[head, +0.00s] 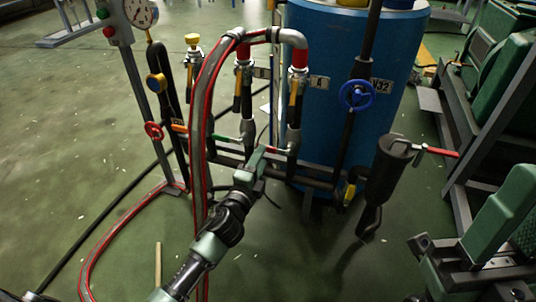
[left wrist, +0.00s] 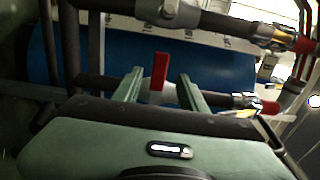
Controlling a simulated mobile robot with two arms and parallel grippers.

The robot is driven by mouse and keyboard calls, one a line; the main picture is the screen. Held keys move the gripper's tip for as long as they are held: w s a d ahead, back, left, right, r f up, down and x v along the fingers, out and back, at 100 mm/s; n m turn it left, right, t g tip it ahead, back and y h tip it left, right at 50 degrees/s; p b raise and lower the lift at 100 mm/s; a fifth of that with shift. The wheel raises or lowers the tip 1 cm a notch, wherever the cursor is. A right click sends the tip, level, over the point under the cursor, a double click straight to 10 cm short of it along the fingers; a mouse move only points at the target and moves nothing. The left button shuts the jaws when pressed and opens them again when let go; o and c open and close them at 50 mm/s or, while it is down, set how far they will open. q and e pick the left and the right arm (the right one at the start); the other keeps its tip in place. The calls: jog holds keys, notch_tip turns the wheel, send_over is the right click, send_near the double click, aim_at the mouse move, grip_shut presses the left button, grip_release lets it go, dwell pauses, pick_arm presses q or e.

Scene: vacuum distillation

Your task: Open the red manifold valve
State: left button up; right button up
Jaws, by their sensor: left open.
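A small red lever handle, the red manifold valve (head: 277,150), sits on the low dark pipe manifold in front of the blue tank. My left gripper (head: 262,156) reaches up to it from below in the head view. In the left wrist view the red handle (left wrist: 158,70) stands upright between the two green fingers of my left gripper (left wrist: 157,84). The fingers are open, with a gap on both sides of the handle. The valve body is partly hidden behind the gripper. My right gripper does not show.
The blue tank (head: 335,85) stands behind the manifold. A red-striped hose (head: 203,120) runs down left of my arm. A blue handwheel (head: 357,95), a red handwheel (head: 153,130) and a red-handled valve (head: 442,152) are nearby. Green machinery (head: 505,75) lines the right; the left floor is mostly clear.

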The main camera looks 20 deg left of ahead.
aim_at(273, 150)
pick_arm(q)
jog(key=w+b, duration=0.1)
jog(key=w, duration=0.4)
jog(key=shift+w+d, duration=0.1)
jog(key=shift+w, duration=0.05)
grip_shut()
jog(key=shift+f, duration=0.1)
dwell(1.2)
